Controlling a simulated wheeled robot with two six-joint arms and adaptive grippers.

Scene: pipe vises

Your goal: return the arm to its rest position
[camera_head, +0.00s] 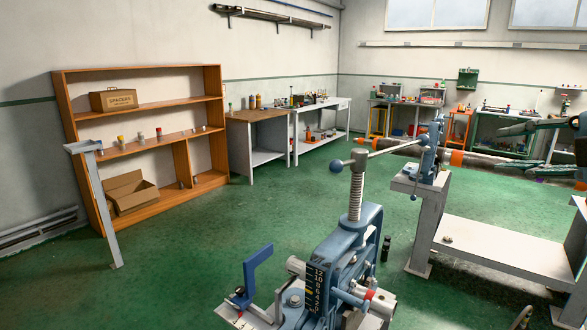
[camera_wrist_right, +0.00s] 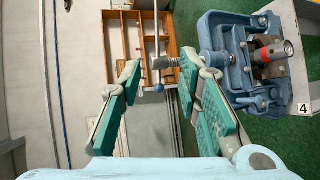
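My right gripper (camera_head: 512,138) comes in at the right edge of the head view, with its arm mostly out of frame. In the right wrist view my right gripper (camera_wrist_right: 160,72) is open, its two green fingers spread apart with nothing held between them. A blue pipe vise (camera_head: 335,265) with a tall screw and a bar handle (camera_head: 383,147) stands in the foreground. The blue vise also shows in the right wrist view (camera_wrist_right: 240,62), to the right of the fingers, clamping a pipe end (camera_wrist_right: 280,52). My left gripper is not in view.
A grey roller-like support (camera_head: 100,200) stands left before a wooden shelf (camera_head: 150,72). Green floor (camera_head: 230,230) between them is clear.

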